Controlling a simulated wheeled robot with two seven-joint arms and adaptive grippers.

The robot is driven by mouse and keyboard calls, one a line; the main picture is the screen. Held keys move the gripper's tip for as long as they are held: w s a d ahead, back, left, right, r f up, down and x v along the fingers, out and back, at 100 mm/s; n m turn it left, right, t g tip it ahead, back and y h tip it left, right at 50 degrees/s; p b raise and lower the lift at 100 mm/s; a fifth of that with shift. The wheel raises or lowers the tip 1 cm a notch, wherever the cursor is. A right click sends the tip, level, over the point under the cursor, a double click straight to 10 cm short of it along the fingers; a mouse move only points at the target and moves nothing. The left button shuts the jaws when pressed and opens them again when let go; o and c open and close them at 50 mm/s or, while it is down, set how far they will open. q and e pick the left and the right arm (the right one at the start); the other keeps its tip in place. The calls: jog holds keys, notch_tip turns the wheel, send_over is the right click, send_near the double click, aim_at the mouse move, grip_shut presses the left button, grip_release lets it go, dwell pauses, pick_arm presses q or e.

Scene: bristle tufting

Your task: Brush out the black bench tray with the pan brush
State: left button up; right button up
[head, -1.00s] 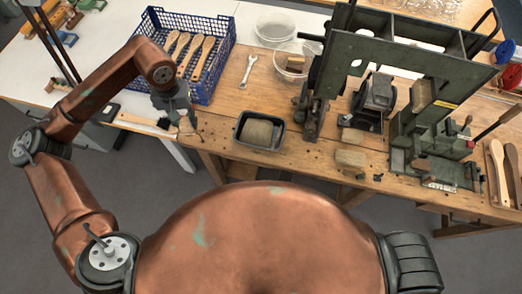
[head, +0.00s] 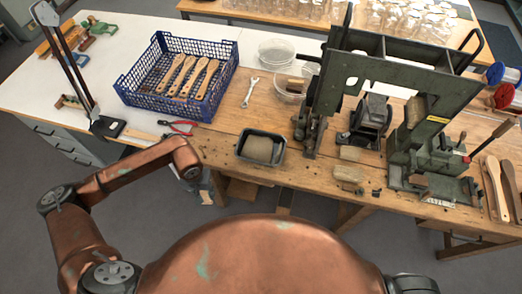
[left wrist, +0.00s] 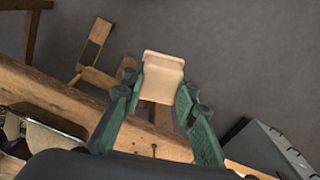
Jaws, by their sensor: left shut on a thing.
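The black bench tray (head: 241,155) stands near the front edge of the wooden bench, with a tan mass lying in it. My left gripper (head: 192,176) is low in front of the bench edge, left of the tray and apart from it. In the left wrist view my left gripper (left wrist: 160,108) is shut on a pale wooden piece, which looks like the pan brush (left wrist: 162,78). Its bristles are not visible there. My right gripper is in neither view.
A blue crate (head: 140,97) with several wooden brush handles stands behind on the white table. Red pliers (head: 178,127), a wrench (head: 250,92) and clear bowls (head: 276,52) lie around. A green machine (head: 400,58) stands right of the tray. Wooden blocks (head: 348,174) lie near the front edge.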

pick_arm(q)
jog(key=shift+s+f, duration=0.15)
jog(key=shift+f, duration=0.05)
jog(key=w+d+r, duration=0.1)
jog(key=w+d, duration=0.6)
jog(key=w, duration=0.7)
notch_tip(320, 180, up, 3)
send_over(256, 154)
jog(key=shift+f, duration=3.45)
